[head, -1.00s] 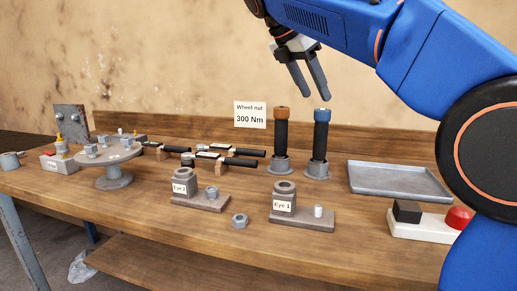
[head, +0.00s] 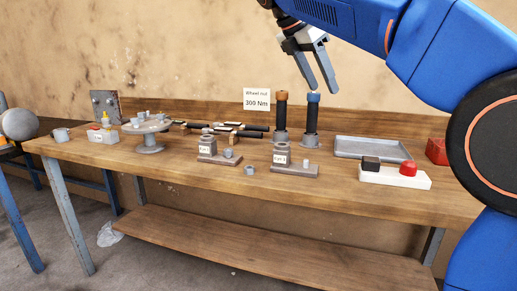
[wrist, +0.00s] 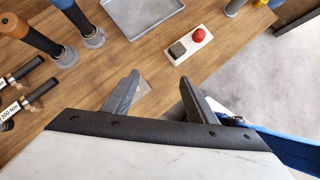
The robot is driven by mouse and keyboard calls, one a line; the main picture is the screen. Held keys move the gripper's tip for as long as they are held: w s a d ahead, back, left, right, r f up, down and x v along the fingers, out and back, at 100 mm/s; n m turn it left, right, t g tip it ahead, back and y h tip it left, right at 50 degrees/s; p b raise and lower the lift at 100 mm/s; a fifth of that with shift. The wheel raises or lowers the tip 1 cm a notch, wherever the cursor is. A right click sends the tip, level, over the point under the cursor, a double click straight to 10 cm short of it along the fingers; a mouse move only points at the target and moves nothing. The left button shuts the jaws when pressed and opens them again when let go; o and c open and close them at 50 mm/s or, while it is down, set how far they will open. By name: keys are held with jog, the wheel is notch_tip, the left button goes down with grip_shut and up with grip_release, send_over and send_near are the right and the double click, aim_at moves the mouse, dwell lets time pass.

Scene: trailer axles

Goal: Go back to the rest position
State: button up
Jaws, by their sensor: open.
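My gripper (head: 322,78) is open and empty, raised in the air above the workbench (head: 330,215) in the head view. It hangs above the two upright black-handled tools, one with an orange top (head: 281,115) and one with a blue top (head: 313,116), apart from both. In the wrist view my gripper (wrist: 160,92) shows its two fingers spread with nothing between them, over the bench's front edge and the floor.
A grey tray (head: 372,154), a white box with black and red tops (head: 395,180) and a red bin (head: 437,151) stand at the right. Labelled blocks (head: 282,156), a round stand (head: 150,148) and a loose nut (head: 249,170) lie leftward. The bench's front strip is clear.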

jog(key=s+d+f+m+y, duration=0.2)
jog(key=s+d+f+m, duration=0.35)
jog(key=s+f, duration=0.2)
jog(key=s+d+f+m+y, duration=0.1)
jog(key=s+d+f+m, duration=0.5)
jog(key=f, duration=0.3)
jog(key=s+d+f+m+t+y, duration=0.1)
jog(key=s+f+m, duration=0.5)
jog(key=f, duration=0.6)
jog(key=s+f+m+y, duration=0.2)
jog(key=s+f+m, duration=0.4)
jog(key=s+f, duration=0.5)
jog(key=shift+s+d+f+t, duration=0.15)
jog(key=shift+d+f+t, duration=0.25)
jog(key=shift+f, duration=0.5)
